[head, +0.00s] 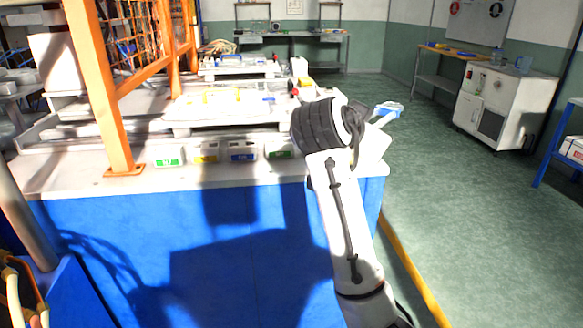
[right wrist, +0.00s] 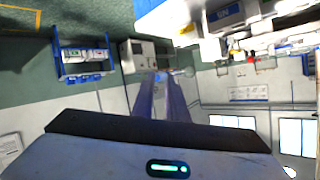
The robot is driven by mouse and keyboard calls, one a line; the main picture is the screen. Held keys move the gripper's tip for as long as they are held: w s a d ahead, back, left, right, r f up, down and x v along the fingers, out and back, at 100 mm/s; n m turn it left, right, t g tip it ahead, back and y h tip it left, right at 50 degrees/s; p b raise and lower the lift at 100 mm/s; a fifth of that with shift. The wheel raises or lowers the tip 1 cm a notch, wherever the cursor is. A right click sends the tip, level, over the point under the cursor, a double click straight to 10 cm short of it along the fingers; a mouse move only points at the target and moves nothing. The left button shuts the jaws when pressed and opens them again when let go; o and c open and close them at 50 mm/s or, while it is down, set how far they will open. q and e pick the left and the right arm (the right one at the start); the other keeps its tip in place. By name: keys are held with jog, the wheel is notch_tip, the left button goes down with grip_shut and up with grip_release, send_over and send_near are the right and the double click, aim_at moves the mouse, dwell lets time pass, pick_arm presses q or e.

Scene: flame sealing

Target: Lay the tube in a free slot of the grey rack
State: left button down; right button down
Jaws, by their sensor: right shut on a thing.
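My right gripper (right wrist: 163,82) shows in the right wrist view, with its two long fingers close together and shut on the tube (right wrist: 184,71), of which only a small pale end shows at the fingertips. In the head view my right arm reaches up over the right end of the bench, and its wrist hides most of the gripper. A pale piece with a light blue end (head: 389,108) sticks out right of the wrist; I cannot tell whether it is tube or finger. I cannot clearly make out the grey rack or its slots. My left gripper is not in view.
The white bench top (head: 75,178) carries trays with yellow and blue items and a row of labelled boxes (head: 243,151) along its front. An orange post (head: 112,110) stands at the left. A white cabinet (head: 500,105) stands far right. Green floor lies open right of the bench.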

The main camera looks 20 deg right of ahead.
notch_tip(320, 180, down, 10)
dwell(0.6)
jog(key=c, duration=1.8)
grip_release()
jog(key=shift+f, duration=0.1)
jog(key=shift+o, duration=0.2)
